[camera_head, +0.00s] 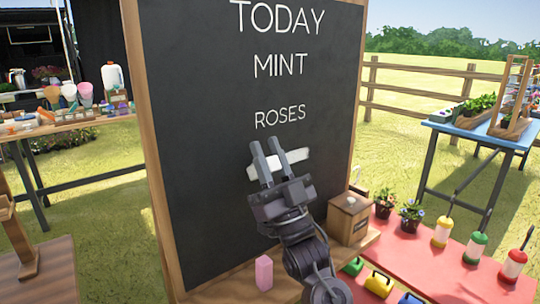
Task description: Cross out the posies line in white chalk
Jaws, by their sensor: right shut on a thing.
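The black chalkboard (210,130) stands upright in a wooden frame and reads TODAY, MINT and ROSES in white. No posies lettering is readable there; the band and my gripper cover that area. My right gripper (266,148) is in front of the band, its fingers pointing up at the board. My left gripper is not in view.
A pink block of chalk (264,273) stands on the wooden ledge (235,284) below the board. A wooden box (348,218) sits at the ledge's right end. A red table (410,245) with potted flowers and bottles is to the right.

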